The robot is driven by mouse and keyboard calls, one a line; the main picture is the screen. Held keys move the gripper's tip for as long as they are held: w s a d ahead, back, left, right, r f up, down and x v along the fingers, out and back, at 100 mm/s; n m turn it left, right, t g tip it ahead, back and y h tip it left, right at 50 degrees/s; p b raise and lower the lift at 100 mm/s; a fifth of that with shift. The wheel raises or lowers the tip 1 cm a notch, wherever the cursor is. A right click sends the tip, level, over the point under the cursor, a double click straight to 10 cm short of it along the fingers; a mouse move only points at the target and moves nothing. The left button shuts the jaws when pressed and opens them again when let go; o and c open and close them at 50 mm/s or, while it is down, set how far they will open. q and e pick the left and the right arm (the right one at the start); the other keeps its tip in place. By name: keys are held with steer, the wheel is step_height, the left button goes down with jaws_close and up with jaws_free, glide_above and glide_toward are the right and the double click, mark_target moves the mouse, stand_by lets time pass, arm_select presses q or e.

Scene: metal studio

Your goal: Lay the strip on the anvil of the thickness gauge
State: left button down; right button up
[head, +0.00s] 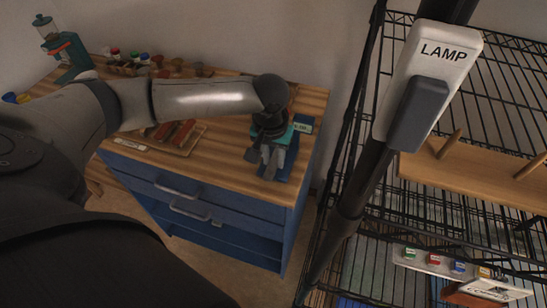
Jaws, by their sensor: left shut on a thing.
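My left gripper (266,162) points down over the right end of the wooden bench top. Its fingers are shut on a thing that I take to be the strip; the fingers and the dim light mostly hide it. The thickness gauge (303,124) shows a teal body with a small display, right beside and partly behind the gripper. My wrist and fingers hide much of the gauge, including its anvil, so I cannot tell whether the strip touches it. My right gripper is not in view.
A wooden tray (184,151) with reddish-brown pieces lies left of the gripper on the blue-fronted bench (228,178). Several small jars (145,58) and a teal device (68,51) stand farther left. A black wire rack (385,210) and a post-mounted LAMP switch (428,80) are at right.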

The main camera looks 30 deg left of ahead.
mark_target(272, 168)
arm_select(q)
steer(key=c, duration=0.6)
jaws_free()
steer(key=shift+f, duration=0.1)
steer(key=shift+c, duration=0.2)
step_height(272, 168, up, 12)
steer(key=s+p, duration=0.1)
steer(key=p, duration=0.1)
steer(key=shift+s+d+p, duration=0.2)
steer(key=shift+p, duration=0.2)
